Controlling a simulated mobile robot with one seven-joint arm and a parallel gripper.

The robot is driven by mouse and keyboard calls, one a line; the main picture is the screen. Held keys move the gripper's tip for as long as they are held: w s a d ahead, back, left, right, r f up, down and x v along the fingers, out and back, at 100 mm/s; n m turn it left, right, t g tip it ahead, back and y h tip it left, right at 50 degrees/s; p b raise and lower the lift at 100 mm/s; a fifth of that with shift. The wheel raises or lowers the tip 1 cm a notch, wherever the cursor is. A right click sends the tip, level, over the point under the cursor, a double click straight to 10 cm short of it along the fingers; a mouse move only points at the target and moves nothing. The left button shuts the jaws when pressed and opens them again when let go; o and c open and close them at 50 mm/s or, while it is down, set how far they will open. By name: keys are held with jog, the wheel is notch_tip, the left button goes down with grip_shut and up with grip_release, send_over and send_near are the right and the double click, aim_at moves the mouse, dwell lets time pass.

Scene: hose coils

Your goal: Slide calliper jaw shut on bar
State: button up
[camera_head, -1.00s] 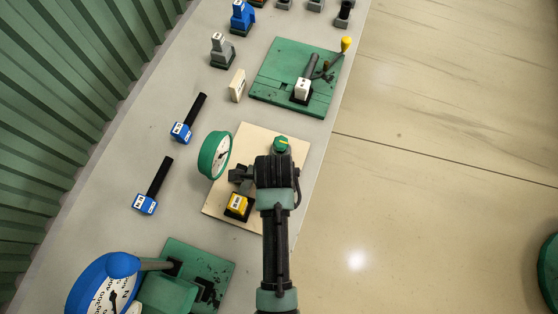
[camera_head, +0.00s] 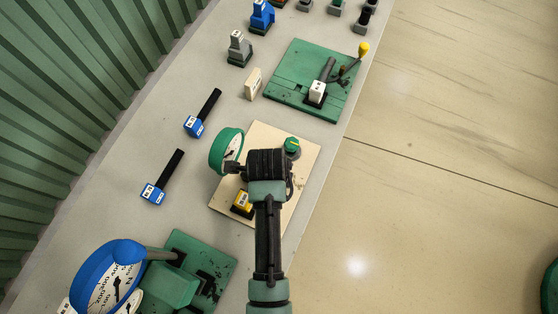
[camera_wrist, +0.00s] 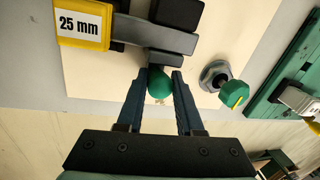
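A wooden board (camera_head: 296,192) carries a device with a yellow block (camera_head: 240,202) and a green-rimmed dial (camera_head: 227,151). In the wrist view the yellow block (camera_wrist: 82,24) reads "25 mm", and a grey bar (camera_wrist: 155,35) extends right from it. A smaller grey piece lies just below the bar. A round green knob (camera_wrist: 160,84) sits between the fingertips of my gripper (camera_wrist: 161,78), which are apart, one on each side. I cannot tell whether they press on it. In the head view my wrist hides the fingers and much of the device.
A green hex-like knob (camera_wrist: 234,95) stands right of my fingers on the board. A green plate (camera_head: 290,100) with a yellow-tipped lever lies beyond. A blue gauge (camera_head: 108,277) is at near left. Two blue-and-black tools (camera_head: 153,193) (camera_head: 194,126) lie on the table.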

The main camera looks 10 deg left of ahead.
jog(key=o, duration=0.4)
jog(key=shift+r, duration=0.15)
jog(key=r, duration=0.4)
jog(key=s+r, duration=0.1)
jog(key=r, duration=0.3)
jog(key=s+r+b, duration=0.1)
jog(key=r, duration=0.3)
jog(key=shift+s+a+r, duration=0.2)
jog(key=shift+r, duration=0.05)
